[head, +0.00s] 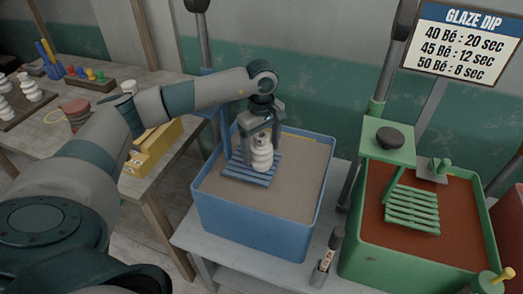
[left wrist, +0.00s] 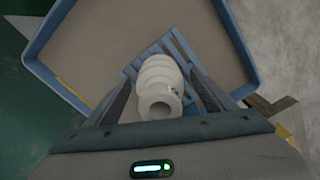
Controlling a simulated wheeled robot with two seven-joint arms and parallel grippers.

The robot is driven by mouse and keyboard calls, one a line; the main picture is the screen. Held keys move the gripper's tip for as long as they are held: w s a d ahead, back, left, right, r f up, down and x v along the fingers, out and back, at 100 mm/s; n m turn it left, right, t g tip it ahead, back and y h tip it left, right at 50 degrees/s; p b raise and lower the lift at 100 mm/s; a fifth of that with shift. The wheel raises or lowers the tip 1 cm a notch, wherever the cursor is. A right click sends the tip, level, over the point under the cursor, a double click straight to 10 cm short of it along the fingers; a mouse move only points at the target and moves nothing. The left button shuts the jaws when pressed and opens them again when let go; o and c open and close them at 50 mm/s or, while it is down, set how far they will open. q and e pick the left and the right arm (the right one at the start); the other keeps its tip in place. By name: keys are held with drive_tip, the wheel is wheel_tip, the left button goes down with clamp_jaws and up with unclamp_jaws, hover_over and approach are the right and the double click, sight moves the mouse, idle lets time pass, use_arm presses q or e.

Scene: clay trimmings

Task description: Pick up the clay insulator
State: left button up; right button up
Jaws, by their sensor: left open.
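The white ribbed clay insulator (head: 263,160) stands upright on a blue slatted rack (head: 240,171) in the blue tub (head: 255,222). My left gripper (head: 260,148) points down over it, open, with its fingers on either side of the upper part. In the left wrist view the insulator (left wrist: 160,73) shows its round end with a hole and lies between the two open fingers (left wrist: 162,95). A small dark blue mark shows on its side. I cannot tell whether either finger touches it. My right gripper is not in view.
A green tub (head: 372,250) with reddish-brown contents and a green slatted rack (head: 412,210) stands to the right. A yellow box (head: 153,147) and more white insulators (head: 29,87) are on the left table. Posts rise behind both tubs.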

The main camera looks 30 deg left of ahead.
sight(263, 134)
use_arm(q)
drive_tip(key=shift+c, duration=0.2)
drive_tip(key=c, duration=1.7)
drive_tip(key=shift+r, duration=0.15)
